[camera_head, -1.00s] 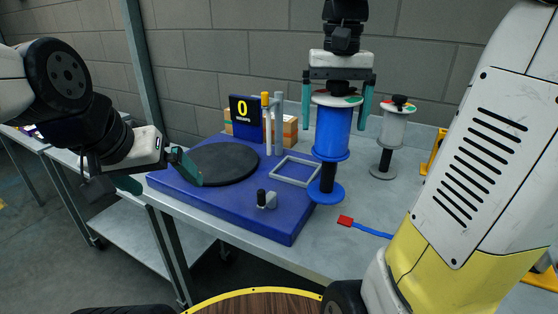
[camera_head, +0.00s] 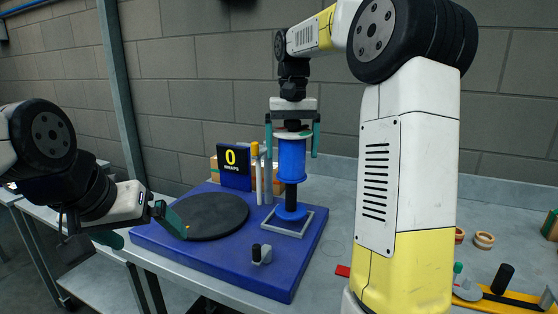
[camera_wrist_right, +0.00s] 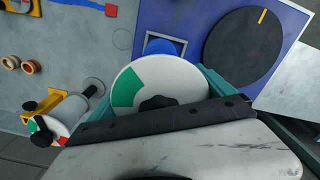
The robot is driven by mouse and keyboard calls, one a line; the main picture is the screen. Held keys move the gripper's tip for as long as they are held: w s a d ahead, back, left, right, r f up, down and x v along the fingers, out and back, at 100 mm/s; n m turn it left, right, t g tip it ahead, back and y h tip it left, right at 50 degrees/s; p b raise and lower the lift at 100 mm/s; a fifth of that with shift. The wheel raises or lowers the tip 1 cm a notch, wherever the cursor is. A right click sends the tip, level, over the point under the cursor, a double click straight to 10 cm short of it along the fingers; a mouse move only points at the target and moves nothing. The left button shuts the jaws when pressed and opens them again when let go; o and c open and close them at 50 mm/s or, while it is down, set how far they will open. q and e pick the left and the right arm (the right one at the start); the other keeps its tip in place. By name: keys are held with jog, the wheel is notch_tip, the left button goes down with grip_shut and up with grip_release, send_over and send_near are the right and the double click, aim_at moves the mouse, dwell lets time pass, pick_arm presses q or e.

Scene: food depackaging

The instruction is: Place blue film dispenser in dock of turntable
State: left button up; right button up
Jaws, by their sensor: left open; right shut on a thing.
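The blue film dispenser (camera_head: 292,160) is upright, with a blue spool, a dark stem and a round blue base. My right gripper (camera_head: 292,138) is shut on its top, one finger on each side. The base is over the grey square dock frame (camera_head: 306,222) on the blue turntable (camera_head: 287,272); whether it touches the floor of the dock I cannot tell. In the right wrist view the dispenser's white and green top (camera_wrist_right: 180,80) hides part of the base (camera_wrist_right: 165,46). My left gripper (camera_head: 154,238) is open and empty at the turntable's left edge.
The black disc (camera_head: 212,215), a sign showing 0 (camera_head: 234,168) and grey posts stand near the dock. A small knobbed block (camera_head: 261,254) is in front. A grey dispenser (camera_wrist_right: 70,112) stands nearby in the right wrist view. My right arm hides the table's middle.

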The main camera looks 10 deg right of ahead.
jog(key=shift+w+a, duration=0.15)
jog(key=shift+w, duration=0.35)
jog(key=shift+w+f, duration=0.15)
jog(key=shift+f, duration=1.65)
jog(key=o, duration=1.6)
jog(key=shift+f, duration=0.15)
jog(key=shift+o, duration=0.2)
notch_tip(320, 180, up, 12)
jog(key=shift+f, duration=0.25)
jog(key=shift+r, duration=0.4)
jog(key=shift+s, duration=0.2)
jog(key=s+f+t, duration=0.2)
jog(key=s+f, duration=0.2)
jog(key=s, duration=0.4)
jog(key=s+a+f+n+t+y, duration=0.1)
jog(key=s+f+t, duration=0.1)
jog(key=s+f, duration=0.3)
jog(key=s+a+f+n+t+y, duration=0.1)
jog(key=s+f, duration=0.4)
jog(key=s, duration=0.5)
jog(key=shift+s+t, duration=0.4)
jog(key=shift+t, duration=0.2)
